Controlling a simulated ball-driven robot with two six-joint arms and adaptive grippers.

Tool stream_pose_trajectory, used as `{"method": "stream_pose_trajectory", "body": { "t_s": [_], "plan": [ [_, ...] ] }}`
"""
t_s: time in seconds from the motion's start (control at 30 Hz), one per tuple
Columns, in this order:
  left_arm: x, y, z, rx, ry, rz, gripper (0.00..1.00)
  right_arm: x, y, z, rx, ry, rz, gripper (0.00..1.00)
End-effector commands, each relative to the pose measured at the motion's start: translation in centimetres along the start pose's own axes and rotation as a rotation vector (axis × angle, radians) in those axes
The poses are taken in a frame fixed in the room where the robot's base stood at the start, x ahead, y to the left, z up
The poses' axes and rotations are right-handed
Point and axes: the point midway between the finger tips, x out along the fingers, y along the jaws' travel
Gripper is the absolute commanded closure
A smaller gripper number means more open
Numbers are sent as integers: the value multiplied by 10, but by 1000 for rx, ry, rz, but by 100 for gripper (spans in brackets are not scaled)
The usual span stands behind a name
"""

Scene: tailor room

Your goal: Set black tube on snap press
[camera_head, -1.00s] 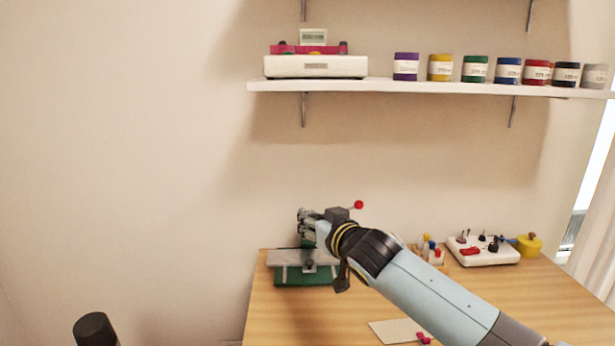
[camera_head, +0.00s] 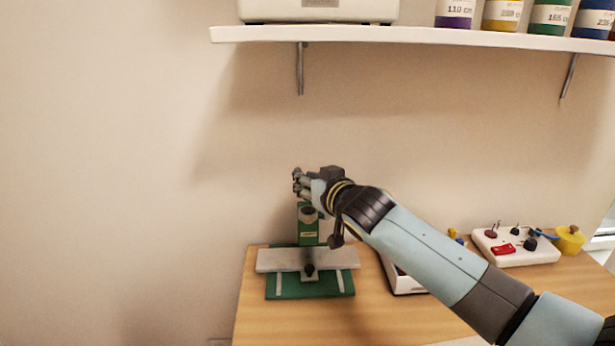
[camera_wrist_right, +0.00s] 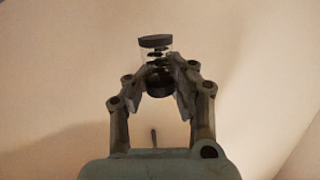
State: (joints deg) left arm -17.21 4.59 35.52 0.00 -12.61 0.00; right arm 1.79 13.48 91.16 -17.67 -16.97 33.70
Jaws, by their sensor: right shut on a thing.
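The snap press (camera_head: 308,228) stands at the back left of the table, with a green column, a green base and a grey plate across its front. My right gripper (camera_head: 299,183) is just above the top of the column in the head view. In the right wrist view its fingers (camera_wrist_right: 159,85) are shut on the black tube (camera_wrist_right: 155,44), a clear cylinder with a black cap and dark pieces inside. The fingers cover its lower part. The tube cannot be made out in the head view. Whether it touches the press cannot be told. My left gripper is out of view.
A white shelf (camera_head: 420,39) with jars (camera_head: 502,15) and a white device (camera_head: 320,10) hangs above. A white tray with red and dark items (camera_head: 515,246) and a yellow pot (camera_head: 569,240) stand at the right. The table (camera_head: 330,325) is clear in front of the press.

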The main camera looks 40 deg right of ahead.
Motion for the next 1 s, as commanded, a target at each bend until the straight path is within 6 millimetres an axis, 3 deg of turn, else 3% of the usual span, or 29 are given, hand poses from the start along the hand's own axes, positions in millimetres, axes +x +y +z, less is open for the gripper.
{"method": "stream_pose_trajectory", "body": {
  "t_s": [0.1, 0.33, 1.0],
  "plan": [
    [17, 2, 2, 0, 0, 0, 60, 4, 0, 18, 0, -1, 0, 100],
    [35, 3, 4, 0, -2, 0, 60, 8, 1, 38, 1, 0, 0, 100],
    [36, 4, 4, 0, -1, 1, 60, 8, 1, 40, 1, -1, 0, 100]
  ]
}}
